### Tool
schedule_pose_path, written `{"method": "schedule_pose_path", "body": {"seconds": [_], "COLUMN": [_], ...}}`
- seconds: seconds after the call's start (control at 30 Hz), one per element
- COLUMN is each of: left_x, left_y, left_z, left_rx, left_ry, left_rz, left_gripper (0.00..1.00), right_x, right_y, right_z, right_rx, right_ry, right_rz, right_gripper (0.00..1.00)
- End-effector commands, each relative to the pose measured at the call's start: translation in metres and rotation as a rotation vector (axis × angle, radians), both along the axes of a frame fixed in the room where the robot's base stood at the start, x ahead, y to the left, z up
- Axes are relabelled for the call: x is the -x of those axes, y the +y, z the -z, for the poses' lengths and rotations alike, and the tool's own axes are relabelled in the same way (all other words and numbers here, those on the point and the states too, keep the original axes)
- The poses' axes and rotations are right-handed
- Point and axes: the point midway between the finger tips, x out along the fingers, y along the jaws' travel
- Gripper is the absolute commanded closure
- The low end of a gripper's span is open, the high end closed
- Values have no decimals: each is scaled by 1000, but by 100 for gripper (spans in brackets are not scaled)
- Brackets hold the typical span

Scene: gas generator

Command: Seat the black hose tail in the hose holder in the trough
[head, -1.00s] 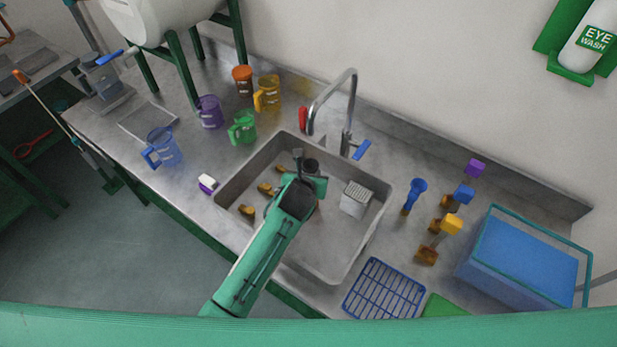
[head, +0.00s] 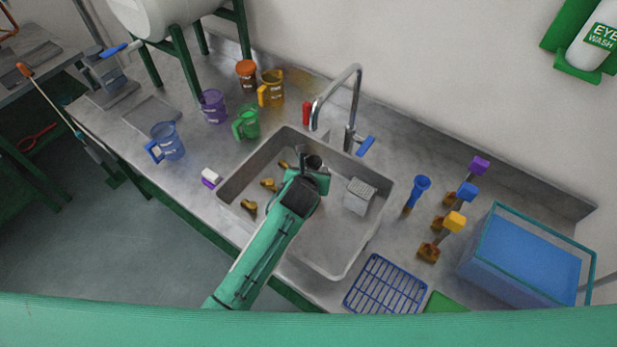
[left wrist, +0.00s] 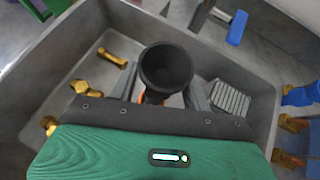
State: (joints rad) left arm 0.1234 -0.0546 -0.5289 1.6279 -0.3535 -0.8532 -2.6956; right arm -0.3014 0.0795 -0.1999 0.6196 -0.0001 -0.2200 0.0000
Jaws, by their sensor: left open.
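A black, round, hollow cup-like piece, probably the black hose tail (left wrist: 166,68), stands mouth up in the grey trough (head: 350,255). An orange part shows just below it in the left wrist view. In the head view its dark rim (head: 314,161) shows just beyond my left gripper (head: 305,172). My left gripper is open, with its grey fingers (left wrist: 164,92) to either side of the black piece. The green and black gripper body hides its lower part. No separate hose holder can be made out for sure. My right gripper is not in view.
A grey ribbed block (head: 358,196) stands in the trough, right of the gripper. Several brass fittings (head: 249,207) lie on its left side. A tap (head: 352,100) arches over the back rim.

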Motion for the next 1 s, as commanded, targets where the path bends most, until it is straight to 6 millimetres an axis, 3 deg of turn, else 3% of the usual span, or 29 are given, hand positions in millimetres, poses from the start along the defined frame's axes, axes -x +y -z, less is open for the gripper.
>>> {"method": "schedule_pose_path", "body": {"seconds": [0.6, 1.0], "left_x": [79, 94], "left_y": [16, 19], "left_z": [-54, -65], "left_rx": [0, -1], "left_ry": [-2, 0], "left_rz": [1, 0], "left_gripper": [51, 51], "right_x": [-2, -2], "right_y": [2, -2], "right_z": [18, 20], "right_rx": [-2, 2], "right_ry": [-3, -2], "right_rz": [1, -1], "right_gripper": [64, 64]}}
